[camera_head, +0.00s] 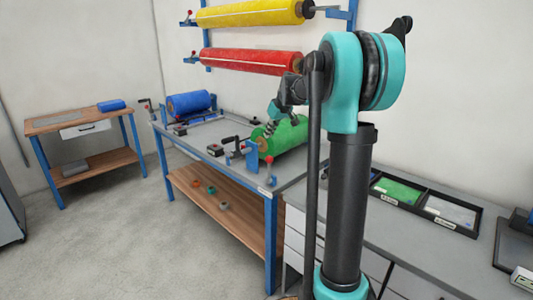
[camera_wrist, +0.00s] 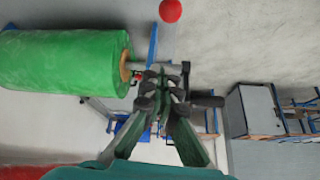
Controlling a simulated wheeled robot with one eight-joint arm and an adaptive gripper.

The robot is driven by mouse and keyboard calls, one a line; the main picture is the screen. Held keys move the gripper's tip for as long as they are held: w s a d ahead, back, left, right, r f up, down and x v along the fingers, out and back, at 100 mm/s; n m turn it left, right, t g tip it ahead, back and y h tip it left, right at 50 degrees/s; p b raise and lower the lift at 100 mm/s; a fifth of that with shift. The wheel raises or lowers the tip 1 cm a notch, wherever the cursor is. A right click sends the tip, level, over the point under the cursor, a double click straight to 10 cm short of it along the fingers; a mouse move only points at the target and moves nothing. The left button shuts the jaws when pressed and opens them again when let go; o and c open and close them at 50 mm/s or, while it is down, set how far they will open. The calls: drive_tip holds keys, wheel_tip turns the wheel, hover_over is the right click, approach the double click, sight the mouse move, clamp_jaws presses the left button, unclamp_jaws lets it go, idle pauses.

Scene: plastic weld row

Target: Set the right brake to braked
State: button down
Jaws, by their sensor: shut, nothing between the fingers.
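A green roll (camera_head: 284,138) lies in a blue stand (camera_head: 250,157) on the workbench. It fills the upper left of the wrist view (camera_wrist: 65,60). A lever with a red ball knob (camera_head: 271,160) stands at the right of the blue stand. In the wrist view a red knob (camera_wrist: 170,11) on a pale stem shows above the fingertips. I cannot tell for sure that it is the same lever. My gripper (camera_head: 268,130) is by the roll's upper left end. In the wrist view its fingers (camera_wrist: 164,86) are shut and empty, beside the roll's end.
The grey workbench (camera_head: 228,132) also holds a blue roll (camera_head: 190,103) at its far left. A red roll (camera_head: 250,61) and a yellow roll (camera_head: 249,13) hang on the wall rack. Trays (camera_head: 398,191) lie on the right counter. The floor at left (camera_head: 110,240) is clear.

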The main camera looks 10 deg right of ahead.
drive_tip(key=shift+f, duration=0.1)
hover_over(269, 170)
drive_tip(key=w, duration=0.3)
wheel_tip(269, 170, down, 9)
drive_tip(key=shift+s+a+f, duration=0.15)
drive_tip(key=shift+s+a, duration=0.05)
drive_tip(key=shift+a, duration=0.05)
drive_tip(key=shift+s+d, duration=0.1)
idle(0.6)
